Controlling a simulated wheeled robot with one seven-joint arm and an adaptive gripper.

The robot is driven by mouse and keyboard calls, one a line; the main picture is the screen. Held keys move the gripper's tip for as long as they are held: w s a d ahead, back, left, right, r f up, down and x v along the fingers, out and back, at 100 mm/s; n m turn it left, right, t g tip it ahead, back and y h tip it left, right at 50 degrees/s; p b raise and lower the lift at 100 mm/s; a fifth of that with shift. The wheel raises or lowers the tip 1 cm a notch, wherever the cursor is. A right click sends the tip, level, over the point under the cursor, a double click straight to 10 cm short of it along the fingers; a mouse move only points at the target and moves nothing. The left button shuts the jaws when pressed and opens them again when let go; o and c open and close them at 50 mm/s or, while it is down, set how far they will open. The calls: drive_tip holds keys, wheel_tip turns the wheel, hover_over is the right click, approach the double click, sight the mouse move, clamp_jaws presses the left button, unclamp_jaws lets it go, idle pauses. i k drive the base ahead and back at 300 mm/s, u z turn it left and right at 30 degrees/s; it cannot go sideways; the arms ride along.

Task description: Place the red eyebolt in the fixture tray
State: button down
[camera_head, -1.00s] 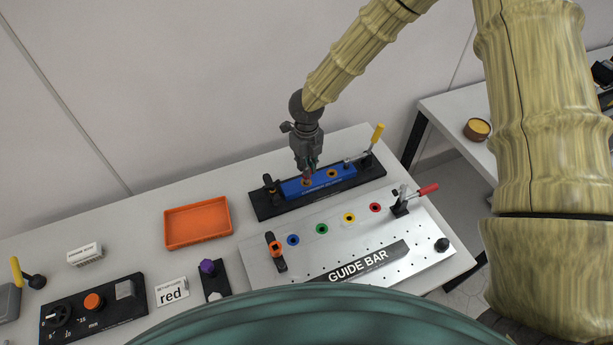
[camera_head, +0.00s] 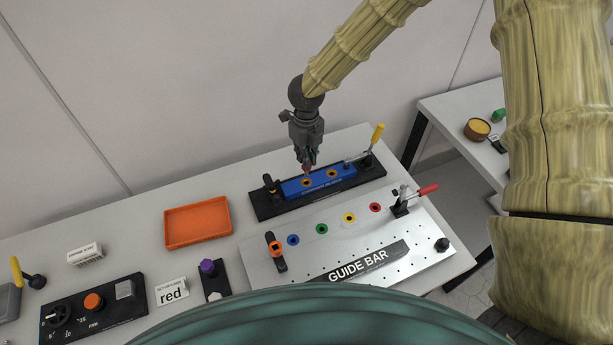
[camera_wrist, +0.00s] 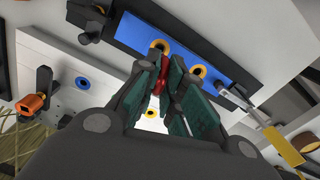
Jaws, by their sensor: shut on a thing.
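My gripper (camera_head: 308,162) is shut on the red eyebolt (camera_wrist: 163,76), which shows as a red piece between the fingers in the wrist view. In the head view the gripper hangs just above the blue block (camera_head: 345,172), and the eyebolt is mostly hidden there. The blue block has two orange-ringed holes and sits on a black fixture with a yellow-handled clamp (camera_head: 376,135). The orange tray (camera_head: 197,223) lies empty to the left. I cannot tell which of these is the fixture tray.
In front is the metal guide bar plate (camera_head: 400,262) with coloured ring holes and a red-handled clamp (camera_head: 425,189). A "red" card (camera_head: 172,292), a black control box (camera_head: 92,303) and a purple-knobbed piece (camera_head: 208,267) stand at front left. The table is clear around the orange tray.

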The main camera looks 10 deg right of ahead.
sight(198, 224)
drive_tip(key=k, duration=1.5)
